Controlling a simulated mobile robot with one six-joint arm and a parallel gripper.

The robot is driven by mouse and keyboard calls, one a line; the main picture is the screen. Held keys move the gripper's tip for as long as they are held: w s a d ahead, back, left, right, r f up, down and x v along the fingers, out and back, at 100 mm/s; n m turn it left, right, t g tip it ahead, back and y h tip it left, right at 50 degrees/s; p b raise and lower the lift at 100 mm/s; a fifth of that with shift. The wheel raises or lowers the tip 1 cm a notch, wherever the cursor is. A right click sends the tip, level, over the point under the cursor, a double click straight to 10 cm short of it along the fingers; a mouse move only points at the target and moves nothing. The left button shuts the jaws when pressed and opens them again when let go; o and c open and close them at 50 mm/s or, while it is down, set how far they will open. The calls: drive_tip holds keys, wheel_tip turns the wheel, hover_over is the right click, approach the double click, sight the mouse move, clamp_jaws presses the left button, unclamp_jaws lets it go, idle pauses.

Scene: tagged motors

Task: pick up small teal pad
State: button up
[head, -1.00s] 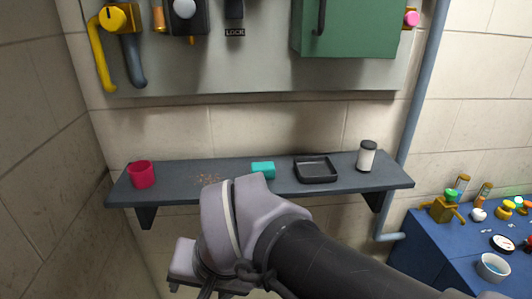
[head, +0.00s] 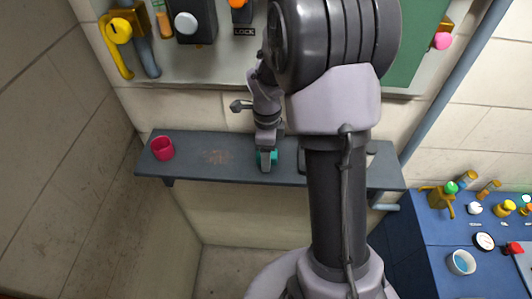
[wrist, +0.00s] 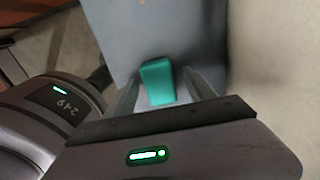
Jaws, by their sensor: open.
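The small teal pad (wrist: 158,82) lies on the grey wall shelf (head: 210,172), near its middle. In the wrist view it sits between the two fingers of my gripper (wrist: 160,85). The fingers are apart, one on each side of the pad, and I see a gap on both sides. In the head view my gripper (head: 266,160) reaches down over the pad, which shows only as bits of teal (head: 274,156) beside the fingers. The rest of the pad is hidden there.
The wall panel (head: 185,62) hangs above.

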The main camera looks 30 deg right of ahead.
clamp_jaws()
drive_tip(key=shift+r, duration=0.1)
drive_tip(key=shift+r, duration=0.55)
wheel_tip(320, 180, up, 2)
drive_tip(key=shift+r, duration=0.2)
drive_tip(key=s+a+b, duration=0.1)
drive_tip(key=s+a, duration=0.3)
drive_tip(key=s, duration=0.3)
drive_tip(key=s+a+r+b, duration=0.1)
drive_tip(key=s+a, duration=0.3)
drive_tip(key=s, duration=0.3)
drive_tip(key=shift+r+b, duration=0.2)
drive_tip(key=shift+b, duration=0.15)
